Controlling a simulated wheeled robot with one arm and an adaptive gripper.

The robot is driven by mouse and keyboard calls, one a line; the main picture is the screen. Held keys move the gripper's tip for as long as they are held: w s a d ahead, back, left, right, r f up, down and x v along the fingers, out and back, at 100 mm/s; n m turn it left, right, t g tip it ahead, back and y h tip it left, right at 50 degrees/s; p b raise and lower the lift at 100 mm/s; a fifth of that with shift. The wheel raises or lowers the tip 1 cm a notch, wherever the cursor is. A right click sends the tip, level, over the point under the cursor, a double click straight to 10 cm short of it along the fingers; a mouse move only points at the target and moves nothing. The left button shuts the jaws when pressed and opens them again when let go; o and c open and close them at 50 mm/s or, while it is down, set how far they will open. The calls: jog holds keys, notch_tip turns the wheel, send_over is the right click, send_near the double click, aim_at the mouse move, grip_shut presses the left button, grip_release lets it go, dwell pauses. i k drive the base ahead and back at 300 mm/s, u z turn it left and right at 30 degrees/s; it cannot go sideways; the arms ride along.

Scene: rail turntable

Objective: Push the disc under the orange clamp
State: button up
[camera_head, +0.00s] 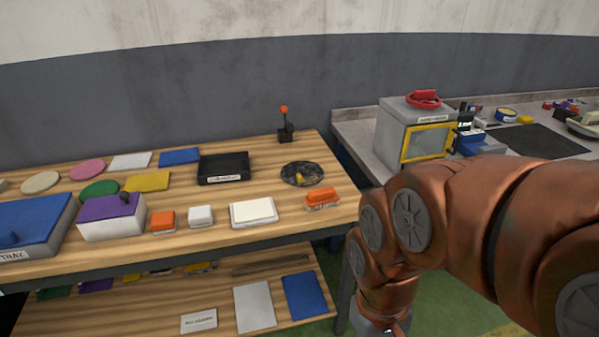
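A dark, mottled round disc (297,168) lies on the right part of the wooden table, with a small yellow mark or piece on it. A black stand with an orange knob (284,111) stands behind it at the table's back edge. An orange-topped block like a brush (322,196) lies just in front of the disc. I cannot tell which of these two orange things is the clamp. Flat cream, pink and green round pieces lie at the table's left. My copper-coloured arm reaches down at the right, beyond the table's edge. My gripper's fingers are below the picture.
A black tray (223,180) lies left of the disc, and a white block (254,225) lies in front of that tray. A purple-topped box (111,228) and a blue-lidded tray (38,238) stand at left. A grey counter with a grey box (390,130) is at the right.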

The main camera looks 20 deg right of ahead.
aim_at(306, 167)
jog(key=u, duration=0.45)
jog(key=i, duration=1.3)
jog(key=u, duration=0.15)
